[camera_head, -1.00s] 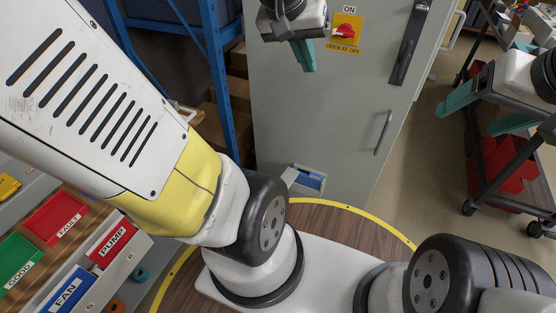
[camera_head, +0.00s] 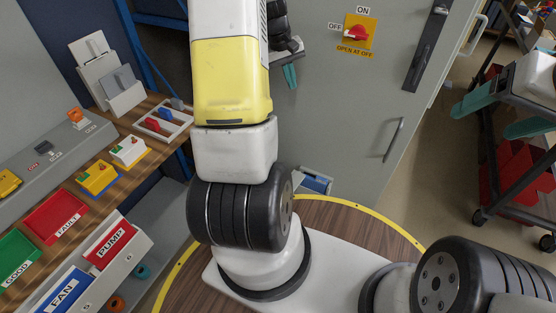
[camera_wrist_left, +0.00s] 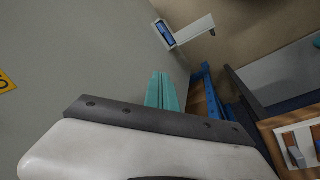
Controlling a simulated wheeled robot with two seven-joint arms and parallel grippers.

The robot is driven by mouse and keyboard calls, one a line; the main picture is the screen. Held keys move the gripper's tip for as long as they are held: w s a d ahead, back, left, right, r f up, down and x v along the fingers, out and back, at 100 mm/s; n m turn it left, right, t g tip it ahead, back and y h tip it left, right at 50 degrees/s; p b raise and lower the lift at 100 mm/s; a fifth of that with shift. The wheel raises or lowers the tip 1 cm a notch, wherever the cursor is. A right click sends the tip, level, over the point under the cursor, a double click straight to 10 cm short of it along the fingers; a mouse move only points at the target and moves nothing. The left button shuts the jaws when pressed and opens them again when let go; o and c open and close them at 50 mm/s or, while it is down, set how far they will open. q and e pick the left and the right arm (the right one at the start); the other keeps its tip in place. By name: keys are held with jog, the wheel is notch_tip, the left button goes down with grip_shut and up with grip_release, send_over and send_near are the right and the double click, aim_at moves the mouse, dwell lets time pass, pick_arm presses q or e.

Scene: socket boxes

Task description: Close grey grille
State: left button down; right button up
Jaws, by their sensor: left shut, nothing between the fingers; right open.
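A small grey flap, which I take to be the grille, is low on the grey cabinet's left side in the head view (camera_head: 301,180). It stands open, swung out beside an opening with blue inside (camera_head: 318,183). The left wrist view shows the flap (camera_wrist_left: 195,29) sticking out from the cabinet face. My left gripper (camera_head: 290,76), with teal fingers, is shut and empty, near the cabinet and above the flap in the picture. Its fingers (camera_wrist_left: 161,92) point towards the flap, apart from it. My right gripper (camera_head: 500,112) is open and empty at the right.
The grey cabinet (camera_head: 340,110) has a red switch (camera_head: 357,33) on a yellow plate and a handle (camera_head: 393,139). A blue rack (camera_head: 150,60) stands left of it. A workbench (camera_head: 150,145) with labelled bins is at the left. A dark cart (camera_head: 500,165) is at the right.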

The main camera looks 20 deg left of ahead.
pick_arm(q)
jog(key=s+a+f+n+g, duration=0.15)
jog(key=a+f, duration=0.25)
jog(key=f, duration=0.7)
jog(key=s+a+f+n, duration=0.15)
jog(key=a+f, duration=0.25)
jog(key=f, duration=0.7)
jog(key=a+f+n+g, duration=0.15)
jog(key=a+f, duration=0.25)
jog(key=f, duration=0.7)
jog(key=s+f+n, duration=0.2)
jog(key=s+f, duration=0.4)
jog(key=f, duration=0.6)
jog(key=s+d+f, duration=0.2)
jog(key=d+f, duration=0.3)
jog(key=f, duration=0.4)
jog(key=shift+s+d+f+h, duration=0.2)
jog(key=shift+f+h, duration=0.1)
jog(key=shift+f, duration=0.1)
